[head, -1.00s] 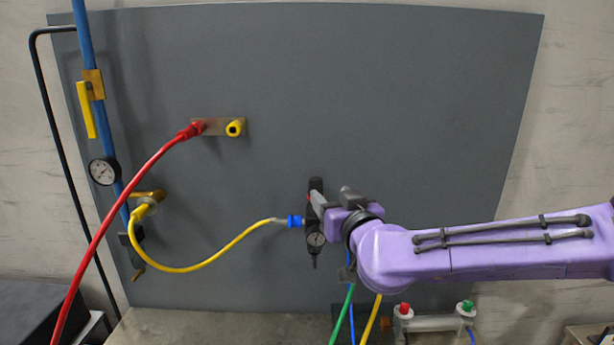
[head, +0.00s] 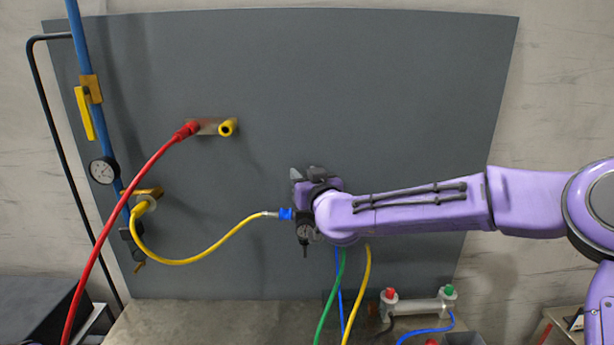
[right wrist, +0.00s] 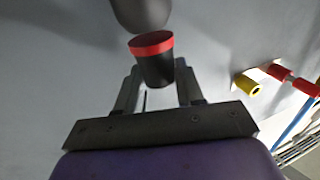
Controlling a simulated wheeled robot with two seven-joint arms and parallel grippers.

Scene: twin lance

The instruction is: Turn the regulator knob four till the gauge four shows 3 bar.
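The regulator's black knob (right wrist: 155,68) with a red ring shows in the right wrist view. My right gripper (right wrist: 158,80) has its fingers on either side of the knob's near end. The gap is nearly filled, and I cannot tell whether both fingers touch it. In the head view my right gripper (head: 306,182) is at the regulator and hides most of it. The small dark gauge (head: 304,232) shows below the gripper, partly covered; its needle is too small to read. No number four label is legible. My left gripper is not in view.
A yellow hose (head: 190,260) joins the regulator's left side by a blue fitting (head: 285,213). A red hose (head: 130,190) runs to a wall block. A blue pipe with another gauge (head: 103,170) stands left. Green, blue and yellow lines hang below. The panel's upper right (head: 400,80) is clear.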

